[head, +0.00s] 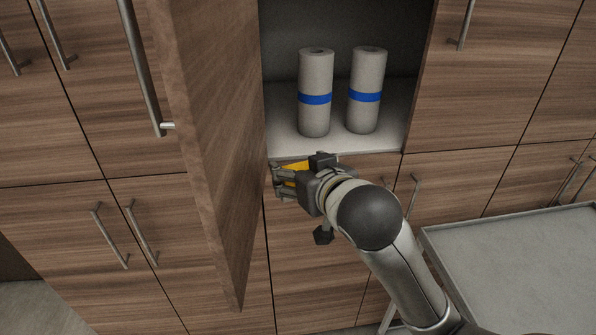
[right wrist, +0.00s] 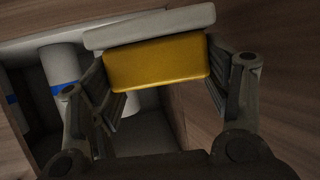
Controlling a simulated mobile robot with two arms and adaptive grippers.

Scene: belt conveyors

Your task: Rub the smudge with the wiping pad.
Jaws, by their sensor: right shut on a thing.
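My right gripper (head: 283,182) is shut on the wiping pad (right wrist: 158,65), a yellow block with a pale grey-white layer on its far side. The pad shows in the head view as a small yellow patch (head: 296,169), mostly hidden by the fingers. The gripper is just below the open cabinet's shelf front, close to the inner face of the open door (head: 222,130). I cannot make out a smudge in either view. I cannot tell whether the pad touches the door. My left gripper is not in view.
Two paper rolls with blue bands, a left one (head: 316,75) and a right one (head: 365,75), stand upright on the cabinet shelf (head: 283,110). The open door stands out left of my right gripper. A grey tray-like surface (head: 520,270) is at the lower right.

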